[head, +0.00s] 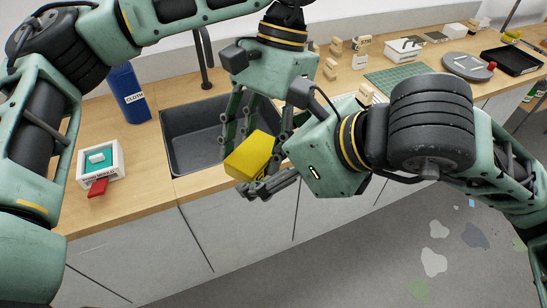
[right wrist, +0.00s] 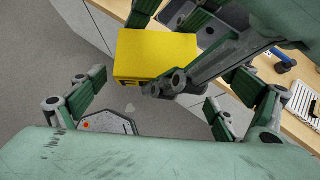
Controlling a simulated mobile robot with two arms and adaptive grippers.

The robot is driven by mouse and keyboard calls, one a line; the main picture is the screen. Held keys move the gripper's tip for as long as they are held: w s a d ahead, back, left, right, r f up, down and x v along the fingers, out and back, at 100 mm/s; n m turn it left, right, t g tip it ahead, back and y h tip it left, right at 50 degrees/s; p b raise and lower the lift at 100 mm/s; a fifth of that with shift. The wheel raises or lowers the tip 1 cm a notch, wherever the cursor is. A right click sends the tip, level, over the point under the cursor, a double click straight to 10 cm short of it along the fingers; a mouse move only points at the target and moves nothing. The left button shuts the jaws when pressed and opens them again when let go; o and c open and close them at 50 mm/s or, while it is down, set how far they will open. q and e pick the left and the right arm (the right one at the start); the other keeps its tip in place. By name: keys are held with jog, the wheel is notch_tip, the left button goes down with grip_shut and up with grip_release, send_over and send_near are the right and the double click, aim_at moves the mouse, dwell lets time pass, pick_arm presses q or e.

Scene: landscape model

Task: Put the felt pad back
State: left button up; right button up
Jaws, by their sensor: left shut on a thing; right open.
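A yellow block-shaped thing (head: 252,155) is held in the air in front of the sink's front edge. It also shows in the right wrist view (right wrist: 155,53), with small dark marks on its lower edge. I cannot tell whether it is the felt pad or something that holds it. My left gripper (head: 254,136) reaches down from above and is shut on it. My right gripper (head: 266,163) comes from the right and is open, its fingers spread to either side of the yellow block; whether they touch it is unclear. No other felt pad can be made out.
A dark sink (head: 180,135) with a tap lies behind the grippers. At left stand a blue bottle (head: 129,95) and a white box (head: 113,150) with teal and red parts. At right are a green mat (head: 385,80), a round grey disc (head: 465,66) and a black tray (head: 515,61).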

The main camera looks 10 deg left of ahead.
jog(key=shift+c, duration=0.5)
jog(key=shift+w+d, duration=0.1)
jog(key=c, duration=1.1)
pick_arm(q)
jog(key=o, duration=1.2)
jog(key=shift+c, duration=0.2)
jog(key=o, duration=0.4)
pick_arm(e)
jog(key=shift+c, duration=0.2)
